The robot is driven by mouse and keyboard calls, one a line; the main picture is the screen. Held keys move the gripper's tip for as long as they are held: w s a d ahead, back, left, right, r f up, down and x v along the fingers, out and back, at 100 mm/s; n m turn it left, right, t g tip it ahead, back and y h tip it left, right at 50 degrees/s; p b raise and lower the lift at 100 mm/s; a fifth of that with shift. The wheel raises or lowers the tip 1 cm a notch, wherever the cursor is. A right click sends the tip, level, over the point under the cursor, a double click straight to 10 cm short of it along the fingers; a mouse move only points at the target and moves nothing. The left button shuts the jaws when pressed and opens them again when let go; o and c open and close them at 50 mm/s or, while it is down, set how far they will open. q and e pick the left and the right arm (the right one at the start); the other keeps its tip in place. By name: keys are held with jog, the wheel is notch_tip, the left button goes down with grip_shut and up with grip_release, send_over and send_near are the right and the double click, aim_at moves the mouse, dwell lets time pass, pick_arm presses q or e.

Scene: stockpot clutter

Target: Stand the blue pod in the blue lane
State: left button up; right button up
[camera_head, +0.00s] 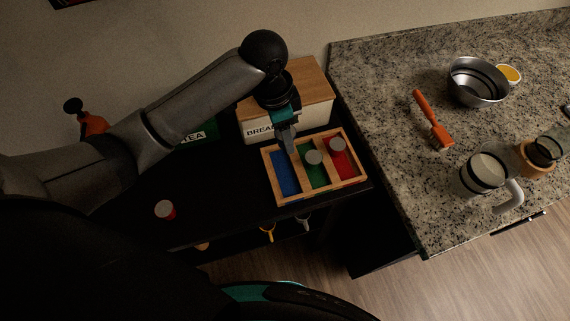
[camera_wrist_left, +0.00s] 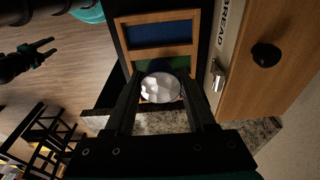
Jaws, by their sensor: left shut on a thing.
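The wooden tray (camera_head: 352,182) has a blue lane (camera_head: 285,178), a green lane (camera_head: 318,177) and a red lane (camera_head: 345,170). The blue lane looks empty and also shows in the left wrist view (camera_wrist_left: 160,34). My left gripper (camera_head: 289,147) points down over the tray, near the blue lane in the head view. My right gripper (camera_wrist_left: 42,50) appears far left in the wrist view, fingers apart.
A grey-topped pod (camera_head: 313,157) stands in the green lane and a red one (camera_head: 338,146) in the red lane. Another red pod (camera_head: 165,210) stands on the black table. The bread box (camera_head: 310,85) stands close behind the tray. A granite counter (camera_head: 400,170) lies right.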

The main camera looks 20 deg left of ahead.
pick_arm(q)
send_over(287, 172)
jog(key=f, duration=0.4)
jog(key=f+b, duration=0.1)
jog(key=f, duration=0.4)
jog(key=shift+s+a+f, duration=0.2)
jog(key=shift+f, duration=2.1)
jog(key=shift+f+b, duration=0.1)
jog(key=shift+b, duration=0.2)
jog(key=shift+f, duration=0.15)
jog(key=o, duration=1.3)
jog(key=shift+a+r, duration=0.1)
jog(key=shift+r, duration=0.4)
jog(key=r, duration=0.3)
jog(key=a+r+p, duration=0.1)
jog(key=r, duration=0.3)
jog(key=s+r+p, duration=0.1)
jog(key=r, duration=0.3)
jog(key=shift+a+r, duration=0.2)
